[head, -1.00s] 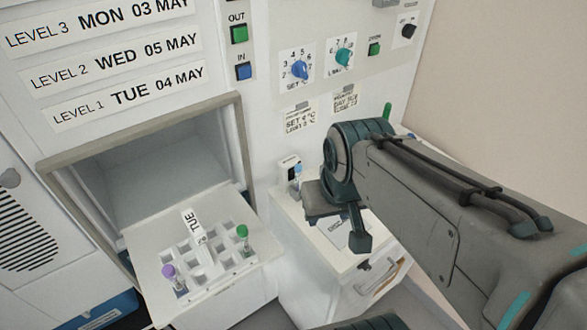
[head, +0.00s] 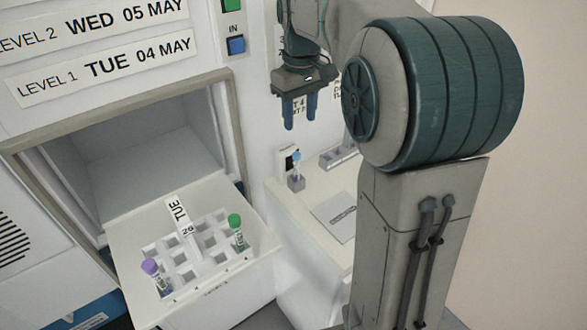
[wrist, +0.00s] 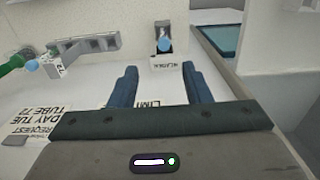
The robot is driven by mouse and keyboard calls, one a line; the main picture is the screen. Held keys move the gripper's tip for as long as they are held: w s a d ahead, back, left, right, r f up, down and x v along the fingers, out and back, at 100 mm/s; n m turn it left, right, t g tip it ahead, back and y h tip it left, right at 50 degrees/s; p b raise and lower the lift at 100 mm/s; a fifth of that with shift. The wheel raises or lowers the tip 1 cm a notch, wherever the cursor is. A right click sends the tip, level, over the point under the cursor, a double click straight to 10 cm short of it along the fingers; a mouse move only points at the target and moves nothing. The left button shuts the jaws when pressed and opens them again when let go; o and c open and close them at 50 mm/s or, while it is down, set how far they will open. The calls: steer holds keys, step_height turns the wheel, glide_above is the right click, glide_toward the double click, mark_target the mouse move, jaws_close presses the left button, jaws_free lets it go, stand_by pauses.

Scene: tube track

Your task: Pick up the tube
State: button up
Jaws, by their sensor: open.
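A blue-capped tube (head: 297,168) stands upright in a small holder on the white counter. In the wrist view its blue cap (wrist: 165,43) shows ahead, between the line of my fingers. My gripper (head: 299,122) is open, its blue fingers pointing down above the tube and apart from it. The fingers also show in the wrist view (wrist: 160,72) with nothing between them. A purple-capped tube (head: 151,273) and a green-capped tube (head: 236,230) stand in the white rack (head: 215,291) on the left, marked TUE.
The rack sits on a pulled-out drawer in front of an open compartment (head: 150,150). A grey slotted block (head: 339,157) stands at the counter's back, and a printed card (head: 335,215) lies on the counter. The cabinet wall rises close behind my gripper.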

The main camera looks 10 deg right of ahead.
mark_target(297, 154)
step_height(297, 154, down, 8)
steer(key=shift+w+f, duration=0.1)
steer(key=shift+f, duration=0.15)
steer(key=shift+a+f, duration=0.2)
steer(key=shift+f, duration=1.15)
steer(key=shift+a+f, duration=0.15)
steer(key=shift+f, duration=1.2)
steer(key=c, duration=0.9)
steer(key=shift+r, duration=0.15)
step_height(297, 154, up, 4)
steer(key=shift+f, duration=0.1)
steer(key=s+d+r, duration=0.2)
steer(key=d, duration=0.1)
steer(key=s+d+r, duration=0.2)
steer(key=d, duration=0.1)
steer(key=s+d+r+b, duration=0.1)
steer(key=s+d+r, duration=0.1)
steer(key=d+r, duration=0.1)
steer(key=shift+s+d, duration=0.2)
steer(key=shift+d, duration=0.35)
steer(key=shift+a, duration=0.1)
